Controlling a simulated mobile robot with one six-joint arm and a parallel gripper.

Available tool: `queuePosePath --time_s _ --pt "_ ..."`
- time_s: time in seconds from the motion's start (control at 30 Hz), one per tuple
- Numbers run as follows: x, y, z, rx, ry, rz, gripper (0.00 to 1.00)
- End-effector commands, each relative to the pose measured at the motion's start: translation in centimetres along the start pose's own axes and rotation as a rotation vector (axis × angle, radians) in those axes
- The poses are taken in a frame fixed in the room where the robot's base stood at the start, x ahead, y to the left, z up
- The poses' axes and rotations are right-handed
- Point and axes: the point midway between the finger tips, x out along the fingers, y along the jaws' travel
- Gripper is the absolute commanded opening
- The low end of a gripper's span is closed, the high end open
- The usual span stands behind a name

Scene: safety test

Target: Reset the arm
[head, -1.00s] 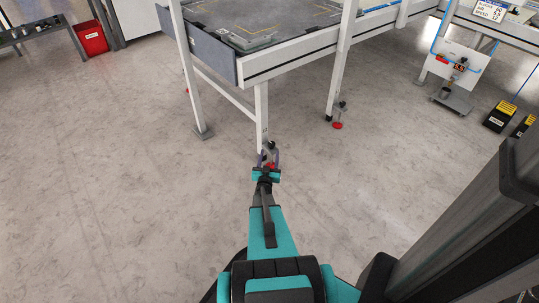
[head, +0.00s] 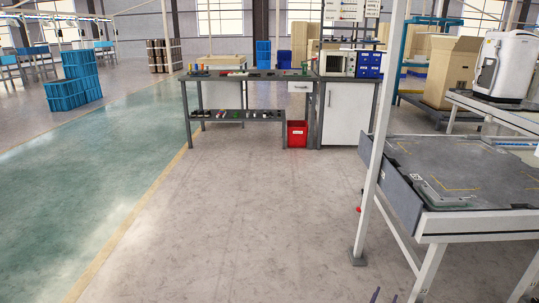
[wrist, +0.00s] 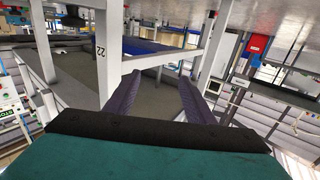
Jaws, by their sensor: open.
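My gripper (wrist: 160,82) shows in the wrist view with its two dark, ridged fingers spread wide apart and nothing between them. In the head view only the tips of the fingers (head: 384,297) show at the bottom edge, right of the middle. They are below the near end of the white-framed table (head: 478,226). The rest of my arm is out of the head view.
White table legs (wrist: 102,55) rise close around the fingers in the wrist view. A workbench (head: 236,76) with a red bin (head: 297,134) stands at the back. Open floor (head: 230,220) lies ahead and left, beside a green lane (head: 75,185).

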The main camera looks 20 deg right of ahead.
Motion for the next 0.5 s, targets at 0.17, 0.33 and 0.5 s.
queuePosePath --time_s 0.17,0.33,0.5 --pt "-2.0 -6.2 -4.0 -0.006 -0.008 -0.092 0.49" --pt "-4.4 -11.8 -6.2 -0.018 -0.049 -0.185 0.49" --pt "-7.5 -17.2 -7.8 -0.038 -0.119 -0.287 0.49"
